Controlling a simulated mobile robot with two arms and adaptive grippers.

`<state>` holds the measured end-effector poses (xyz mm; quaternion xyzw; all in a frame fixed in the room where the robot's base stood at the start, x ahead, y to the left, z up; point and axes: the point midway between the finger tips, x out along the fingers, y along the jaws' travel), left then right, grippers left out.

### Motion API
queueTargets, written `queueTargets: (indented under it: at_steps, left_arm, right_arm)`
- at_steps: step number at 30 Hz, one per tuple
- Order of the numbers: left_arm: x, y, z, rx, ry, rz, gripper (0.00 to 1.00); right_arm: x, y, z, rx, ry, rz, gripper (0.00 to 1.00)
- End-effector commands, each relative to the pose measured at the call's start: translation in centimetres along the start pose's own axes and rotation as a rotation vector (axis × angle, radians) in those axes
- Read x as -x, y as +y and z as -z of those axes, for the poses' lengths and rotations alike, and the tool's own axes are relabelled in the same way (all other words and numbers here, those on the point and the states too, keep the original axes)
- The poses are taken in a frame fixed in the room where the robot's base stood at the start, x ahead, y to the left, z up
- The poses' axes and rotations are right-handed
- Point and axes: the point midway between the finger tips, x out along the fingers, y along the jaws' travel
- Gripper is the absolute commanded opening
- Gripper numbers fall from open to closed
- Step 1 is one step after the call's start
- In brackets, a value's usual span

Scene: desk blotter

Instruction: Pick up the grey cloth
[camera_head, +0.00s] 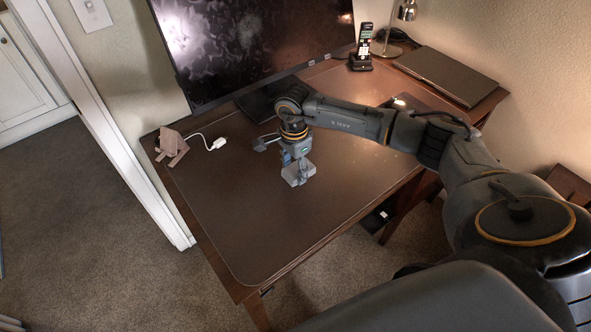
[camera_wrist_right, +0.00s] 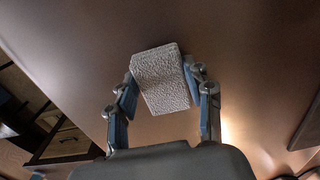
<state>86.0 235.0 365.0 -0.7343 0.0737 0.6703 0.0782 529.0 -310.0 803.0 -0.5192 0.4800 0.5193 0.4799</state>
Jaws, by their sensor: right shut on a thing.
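The grey cloth (camera_wrist_right: 163,78) is a small, light grey, textured rectangle between the two fingers of my right gripper (camera_wrist_right: 162,92) in the right wrist view. Both fingers reach its side edges, and the gripper is shut on it. In the head view my right gripper (camera_head: 299,172) points down over the middle of the desk blotter (camera_head: 240,225). The cloth is hard to tell apart from the fingers there, and I cannot tell whether it touches the blotter. My left gripper is in neither view.
A monitor (camera_head: 255,40) stands at the back of the desk. A brown wooden object (camera_head: 172,147) and a white cable plug (camera_head: 218,143) lie at the left. A phone (camera_head: 363,48), a lamp (camera_head: 407,11) and a closed laptop (camera_head: 450,76) are at the back right. The blotter's front is clear.

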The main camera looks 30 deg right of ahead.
Motion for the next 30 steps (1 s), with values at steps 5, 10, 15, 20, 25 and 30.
queueTargets:
  at_steps: [5,10,15,20,25,30]
  left_arm:
    - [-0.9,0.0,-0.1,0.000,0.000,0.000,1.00]
    - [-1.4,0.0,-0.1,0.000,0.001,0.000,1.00]
    - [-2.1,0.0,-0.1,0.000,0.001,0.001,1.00]
    - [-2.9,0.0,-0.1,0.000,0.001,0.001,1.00]
    - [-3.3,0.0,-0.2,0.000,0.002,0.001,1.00]
    - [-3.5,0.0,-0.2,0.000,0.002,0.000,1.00]
  right_arm:
    - [1.8,-0.1,0.0,0.000,0.000,0.005,0.29]
    - [4.8,1.5,-1.0,0.004,0.001,0.005,0.29]
    - [8.9,4.3,-3.0,0.006,0.002,0.007,0.29]
    - [10.2,7.4,-5.2,0.006,0.000,0.003,0.29]
    - [11.6,9.9,-6.9,0.003,0.001,0.003,0.29]
    - [12.4,11.1,-7.8,0.000,0.000,0.002,0.29]
